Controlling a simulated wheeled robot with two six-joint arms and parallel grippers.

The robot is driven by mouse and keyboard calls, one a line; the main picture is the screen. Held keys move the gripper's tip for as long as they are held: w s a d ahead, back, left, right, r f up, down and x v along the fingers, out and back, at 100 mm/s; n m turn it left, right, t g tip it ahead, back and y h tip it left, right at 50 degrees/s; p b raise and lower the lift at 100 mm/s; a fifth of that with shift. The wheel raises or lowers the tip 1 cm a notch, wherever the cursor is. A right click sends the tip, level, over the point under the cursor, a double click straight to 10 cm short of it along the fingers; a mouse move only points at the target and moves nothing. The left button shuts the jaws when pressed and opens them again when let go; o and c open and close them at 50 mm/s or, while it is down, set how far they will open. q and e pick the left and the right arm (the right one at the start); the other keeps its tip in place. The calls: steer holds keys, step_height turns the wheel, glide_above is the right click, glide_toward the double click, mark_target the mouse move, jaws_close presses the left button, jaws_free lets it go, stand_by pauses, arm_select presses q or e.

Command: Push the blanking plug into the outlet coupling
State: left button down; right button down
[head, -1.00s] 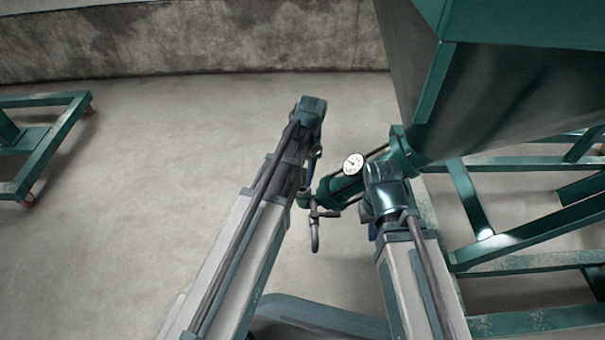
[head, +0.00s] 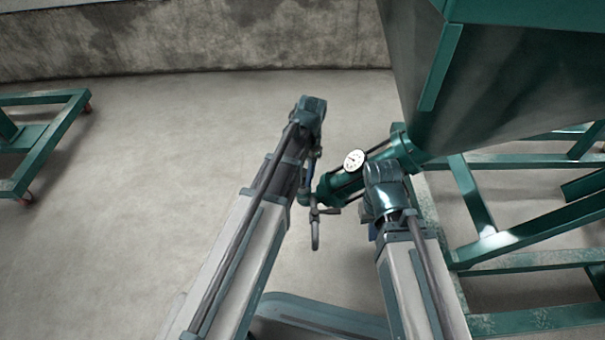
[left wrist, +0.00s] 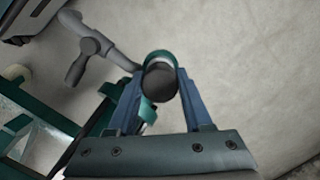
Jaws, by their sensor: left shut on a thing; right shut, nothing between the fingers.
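In the head view the green outlet pipe (head: 345,185) runs from the hopper down to the left. Its end, where the outlet coupling is, lies beside my left gripper (head: 312,165), which is mostly hidden by my left arm. In the left wrist view my left gripper (left wrist: 159,88) has its blue fingers shut on a dark round piece, which I take as the blanking plug (left wrist: 160,84). A green ring (left wrist: 160,55) shows just behind the plug; I cannot tell whether the plug is inside it. My right gripper (head: 372,231) is shut and empty, mostly hidden behind my right wrist.
A round white gauge (head: 355,159) sits on the pipe. A grey hooked handle (head: 316,232) hangs near its end and a grey handle (left wrist: 82,58) shows in the left wrist view. The green hopper (head: 500,90) and frame (head: 500,240) fill the right.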

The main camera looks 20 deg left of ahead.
arm_select(q)
steer(key=shift+f+b, duration=0.75)
steer(key=shift+f, duration=0.1)
steer(key=shift+c, duration=1.2)
jaws_free()
steer(key=shift+r, duration=0.1)
step_height(320, 180, up, 14)
steer(key=w+d+p, duration=0.1)
steer(key=p, duration=1.2)
steer(key=shift+w+f+p, duration=0.25)
steer(key=shift+w+p, duration=0.05)
steer(key=shift+w, duration=0.1)
steer(key=shift+s, duration=0.1)
